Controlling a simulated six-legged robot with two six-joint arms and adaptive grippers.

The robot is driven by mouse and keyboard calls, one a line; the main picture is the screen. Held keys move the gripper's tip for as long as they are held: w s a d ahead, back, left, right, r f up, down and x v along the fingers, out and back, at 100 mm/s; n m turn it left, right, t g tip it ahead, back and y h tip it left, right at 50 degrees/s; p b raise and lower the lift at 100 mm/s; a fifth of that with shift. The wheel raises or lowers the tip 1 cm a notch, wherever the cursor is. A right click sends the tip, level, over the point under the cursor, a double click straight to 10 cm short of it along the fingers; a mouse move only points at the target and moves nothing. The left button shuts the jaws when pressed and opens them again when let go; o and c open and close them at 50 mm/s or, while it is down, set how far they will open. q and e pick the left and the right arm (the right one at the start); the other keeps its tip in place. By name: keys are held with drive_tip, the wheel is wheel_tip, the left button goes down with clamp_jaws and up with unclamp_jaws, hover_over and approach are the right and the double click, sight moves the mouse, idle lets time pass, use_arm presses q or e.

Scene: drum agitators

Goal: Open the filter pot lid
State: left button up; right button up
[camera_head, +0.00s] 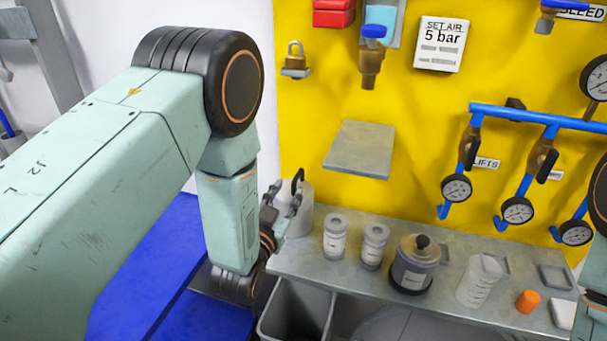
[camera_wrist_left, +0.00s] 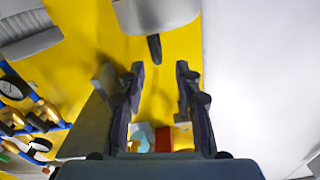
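A dark pot (camera_head: 412,272) with a tan lid (camera_head: 419,250) and a black knob stands upright on the metal bench, lid on. A pale grey canister (camera_head: 304,212) stands at the bench's left end, partly behind my left gripper (camera_head: 285,192). I cannot tell for sure which is the filter pot. My left gripper is left of the dark pot, pointing up, with its fingers apart. In the left wrist view its fingers (camera_wrist_left: 160,78) are open and empty; beyond them a pale rounded body (camera_wrist_left: 157,12) has a dark handle-like part (camera_wrist_left: 155,47). My right gripper is out of view.
Two small labelled jars (camera_head: 335,238) stand between canister and pot. A grey bin (camera_head: 297,312) stands below the bench (camera_head: 450,305). A grey plate (camera_head: 360,149) juts from the yellow panel.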

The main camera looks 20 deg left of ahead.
sight(295, 180)
use_arm(q)
drive_tip(key=w, duration=0.6)
drive_tip(key=shift+w+d, duration=0.25)
drive_tip(key=shift+w, duration=0.1)
drive_tip(key=shift+w+a, duration=0.2)
drive_tip(key=shift+w, duration=0.1)
drive_tip(key=shift+w+d, duration=0.1)
drive_tip(key=shift+d, duration=0.15)
drive_tip(key=shift+c, duration=1.3)
drive_tip(key=shift+a, duration=0.15)
drive_tip(key=c, duration=0.4)
clamp_jaws()
